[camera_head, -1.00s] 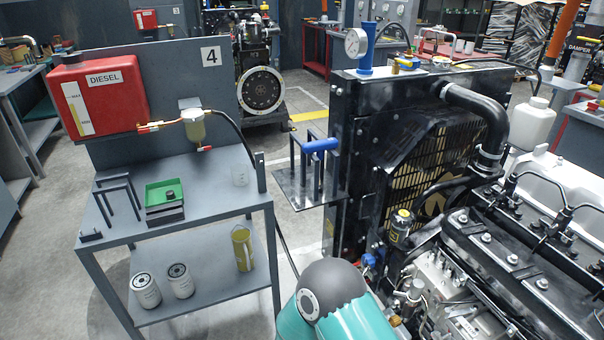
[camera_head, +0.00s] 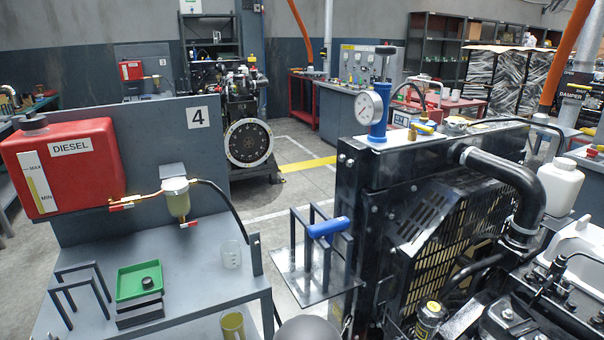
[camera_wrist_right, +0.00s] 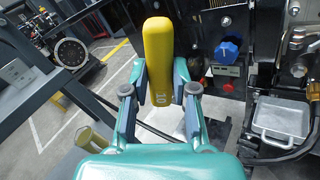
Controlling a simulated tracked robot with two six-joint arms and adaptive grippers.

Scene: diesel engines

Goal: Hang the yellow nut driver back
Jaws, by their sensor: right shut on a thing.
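In the right wrist view my right gripper (camera_wrist_right: 160,82) is shut on the yellow nut driver (camera_wrist_right: 158,48). Its yellow handle stands up between the fingers and its upper end is free. Its lower part is mostly hidden behind the gripper. In the head view a dark upright rack (camera_head: 296,246) stands on a small plate at the radiator's left side. A blue-handled tool (camera_head: 328,228) lies across the rack's top. Neither gripper shows in the head view, and the left one shows nowhere.
Open floor lies between bench and engine.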

